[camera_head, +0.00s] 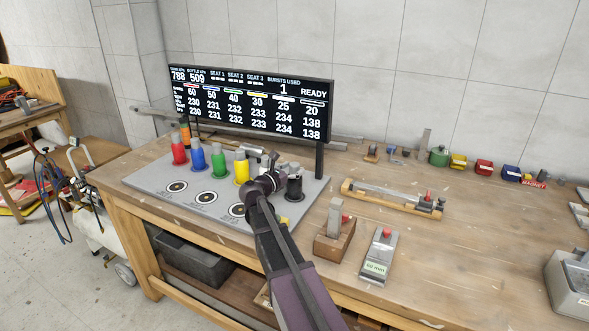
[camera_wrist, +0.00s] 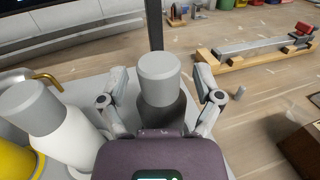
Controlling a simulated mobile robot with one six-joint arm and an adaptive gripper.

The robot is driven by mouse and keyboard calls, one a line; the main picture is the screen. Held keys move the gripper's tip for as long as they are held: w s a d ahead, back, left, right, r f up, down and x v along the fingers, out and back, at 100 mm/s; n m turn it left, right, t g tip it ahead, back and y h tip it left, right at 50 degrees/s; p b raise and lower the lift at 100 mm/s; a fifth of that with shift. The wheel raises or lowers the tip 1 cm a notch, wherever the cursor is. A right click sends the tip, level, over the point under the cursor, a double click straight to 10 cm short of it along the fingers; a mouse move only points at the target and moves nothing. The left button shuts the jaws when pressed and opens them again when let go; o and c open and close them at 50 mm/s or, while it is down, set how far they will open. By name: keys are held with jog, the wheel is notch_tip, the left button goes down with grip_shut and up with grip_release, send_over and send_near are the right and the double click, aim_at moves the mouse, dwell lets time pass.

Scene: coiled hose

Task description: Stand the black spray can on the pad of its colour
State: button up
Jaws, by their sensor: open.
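The black spray can (camera_head: 293,189) stands at the right end of a row of cans on a grey board. In the wrist view the can, with a grey cap and dark body (camera_wrist: 160,112), stands upright between my fingers. My gripper (camera_head: 275,176) is open, with one finger on each side of the can; it also shows in the wrist view (camera_wrist: 161,97). I cannot tell whether the fingers touch it. Three dark ring marks, one of them at the left (camera_head: 178,187), lie on the board before the row. I cannot make out a black pad.
A white can (camera_wrist: 62,130) stands close left of my gripper, with a yellow can (camera_head: 241,171) beyond. The display (camera_head: 250,103) and its post stand behind.

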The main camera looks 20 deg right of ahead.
jog(key=v, duration=1.1)
jog(key=shift+s+f, duration=0.1)
jog(key=shift+s, duration=0.05)
dwell(0.4)
